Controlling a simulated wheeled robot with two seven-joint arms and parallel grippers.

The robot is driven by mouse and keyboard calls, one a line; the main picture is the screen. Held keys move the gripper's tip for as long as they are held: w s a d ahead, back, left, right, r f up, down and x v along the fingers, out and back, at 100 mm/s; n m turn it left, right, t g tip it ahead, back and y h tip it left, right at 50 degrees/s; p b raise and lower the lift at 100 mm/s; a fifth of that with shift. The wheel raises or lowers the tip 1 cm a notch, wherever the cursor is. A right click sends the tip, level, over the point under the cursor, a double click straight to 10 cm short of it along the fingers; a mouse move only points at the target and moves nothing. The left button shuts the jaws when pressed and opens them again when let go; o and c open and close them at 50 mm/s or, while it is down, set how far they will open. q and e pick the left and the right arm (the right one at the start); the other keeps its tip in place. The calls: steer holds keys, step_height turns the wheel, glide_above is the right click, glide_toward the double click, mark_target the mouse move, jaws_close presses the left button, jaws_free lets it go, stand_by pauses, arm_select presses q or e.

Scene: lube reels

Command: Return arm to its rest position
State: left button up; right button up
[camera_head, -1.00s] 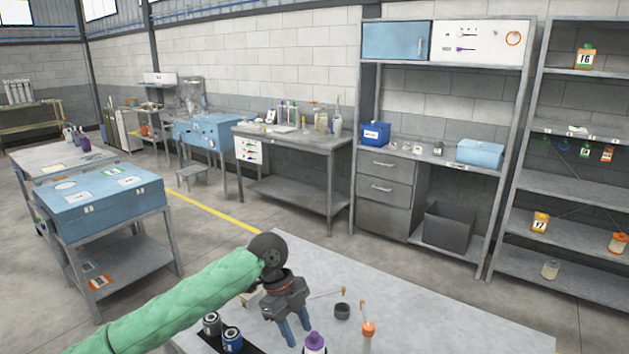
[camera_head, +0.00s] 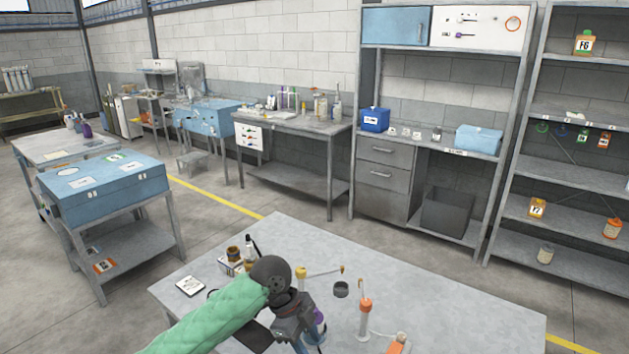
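My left arm, in a green sleeve, comes in from the lower left over the grey table (camera_head: 440,300). My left gripper (camera_head: 308,341) is low over the table near the bottom edge, its blue fingers apart, their tips close to the picture's edge. A purple-capped bottle (camera_head: 320,315) is partly hidden just behind the gripper; whether they touch cannot be told. My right gripper is not in view.
An orange-topped bottle (camera_head: 365,305), a dark ring (camera_head: 341,289) and a yellow-topped oiler (camera_head: 302,273) stand right of or behind the gripper. Small containers (camera_head: 235,256) and a white card (camera_head: 190,286) lie left. The table's right part is clear.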

arm_select(q)
steer(key=s+f+n+t+h, duration=0.1)
steer(key=s+f+n+t, duration=0.1)
steer(key=s+f+n, duration=0.35)
steer(key=s+a+f+n+t+y, duration=0.25)
steer(key=s+a+f+n, duration=0.25)
steer(key=s+a+n, duration=0.45)
steer(key=s+a+f+n+t+y, duration=0.1)
steer(key=s+a+f+n+y, duration=0.35)
steer(key=s+a, duration=0.7)
step_height(320, 180, down, 39)
steer(key=d+n+g+h+b, duration=0.1)
steer(key=d+g+h+b, duration=0.1)
steer(key=d, duration=0.1)
steer(key=s+f, duration=0.6)
steer(key=f, duration=0.6)
steer(key=shift+f, duration=0.3)
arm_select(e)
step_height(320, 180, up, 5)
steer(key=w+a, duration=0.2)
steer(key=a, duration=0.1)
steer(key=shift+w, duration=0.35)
arm_select(q)
steer(key=shift+s+a, duration=0.1)
